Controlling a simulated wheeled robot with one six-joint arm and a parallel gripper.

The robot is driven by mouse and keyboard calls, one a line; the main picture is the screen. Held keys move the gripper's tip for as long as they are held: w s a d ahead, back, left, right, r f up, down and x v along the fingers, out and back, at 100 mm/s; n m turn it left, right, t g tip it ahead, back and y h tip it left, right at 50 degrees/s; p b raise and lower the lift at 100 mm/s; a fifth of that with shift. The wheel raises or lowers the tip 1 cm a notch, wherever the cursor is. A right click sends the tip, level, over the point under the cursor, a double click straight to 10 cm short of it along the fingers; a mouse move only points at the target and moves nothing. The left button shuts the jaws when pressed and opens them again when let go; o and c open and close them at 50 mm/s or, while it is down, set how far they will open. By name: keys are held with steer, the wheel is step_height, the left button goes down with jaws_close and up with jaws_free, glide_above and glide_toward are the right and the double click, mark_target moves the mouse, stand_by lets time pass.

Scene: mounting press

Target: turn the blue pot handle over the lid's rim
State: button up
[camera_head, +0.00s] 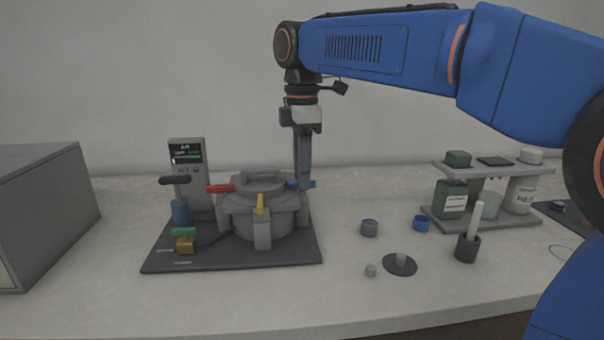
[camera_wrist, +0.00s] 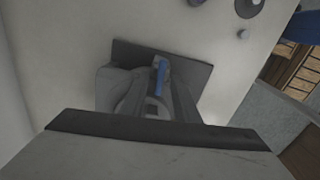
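The grey pot (camera_head: 264,218) stands on a dark base plate (camera_head: 165,258), with its lid (camera_head: 262,184) on. The blue pot handle (camera_head: 308,184) is at the lid's right side and sticks outward, roughly level. It also shows in the wrist view (camera_wrist: 163,80). A red handle (camera_head: 221,188) points out to the left, and a yellow handle (camera_head: 261,204) is at the front. My gripper (camera_head: 303,186) points straight down at the blue handle. In the wrist view its dark fingers (camera_wrist: 161,85) lie on either side of the blue handle. Whether they touch it is unclear.
A control unit with a screen (camera_head: 187,160) and a black-topped lever (camera_head: 175,181) stand left of the pot. Small cups (camera_head: 370,228), a disc (camera_head: 400,264) and a holder (camera_head: 467,248) lie to the right. A two-level rack (camera_head: 490,169) stands farther right. A grey box (camera_head: 40,215) is at far left.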

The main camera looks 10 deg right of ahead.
steer(key=shift+f, duration=0.3)
jaws_close()
steer(key=shift+m, duration=1.4)
jaws_free()
steer(key=shift+r, duration=0.15)
